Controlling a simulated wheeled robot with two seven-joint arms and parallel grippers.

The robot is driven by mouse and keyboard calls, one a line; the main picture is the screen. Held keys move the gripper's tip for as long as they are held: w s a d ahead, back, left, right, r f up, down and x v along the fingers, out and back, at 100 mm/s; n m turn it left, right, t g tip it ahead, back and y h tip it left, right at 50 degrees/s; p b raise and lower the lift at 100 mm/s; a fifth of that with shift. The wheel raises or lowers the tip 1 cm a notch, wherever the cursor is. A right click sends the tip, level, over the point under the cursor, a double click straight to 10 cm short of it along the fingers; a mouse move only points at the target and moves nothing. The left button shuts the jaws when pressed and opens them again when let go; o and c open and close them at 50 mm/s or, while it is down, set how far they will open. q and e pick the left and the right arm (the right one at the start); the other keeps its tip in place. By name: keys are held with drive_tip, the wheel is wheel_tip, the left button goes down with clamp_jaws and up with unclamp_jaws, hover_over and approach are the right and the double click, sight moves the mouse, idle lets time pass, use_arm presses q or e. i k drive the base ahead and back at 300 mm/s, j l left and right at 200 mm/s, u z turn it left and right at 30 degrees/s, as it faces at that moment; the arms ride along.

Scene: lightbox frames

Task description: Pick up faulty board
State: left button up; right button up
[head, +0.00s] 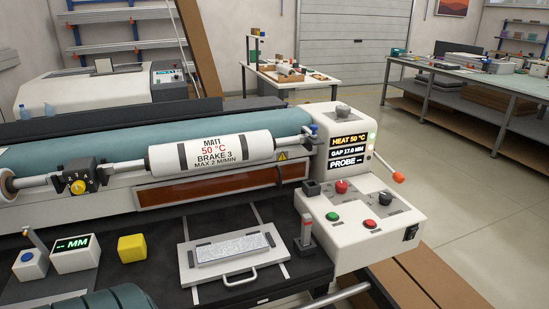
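A white flat board or tray (197,269) with a wire handle at its front edge lies on the dark bed of a laminating machine. A grey speckled rectangular panel (233,248) lies on it, tilted slightly in the picture. No label marks either as faulty, and I cannot tell which is the board. Neither of my grippers shows in this view.
A small post (306,232) stands right of the tray, beside the control box (350,225). A yellow block (132,248) and an MM display (75,253) stand left. The printed roller (212,151) spans behind. Open floor (450,200) lies right.

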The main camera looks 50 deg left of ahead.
sight(225, 250)
drive_tip(key=u, duration=1.8)
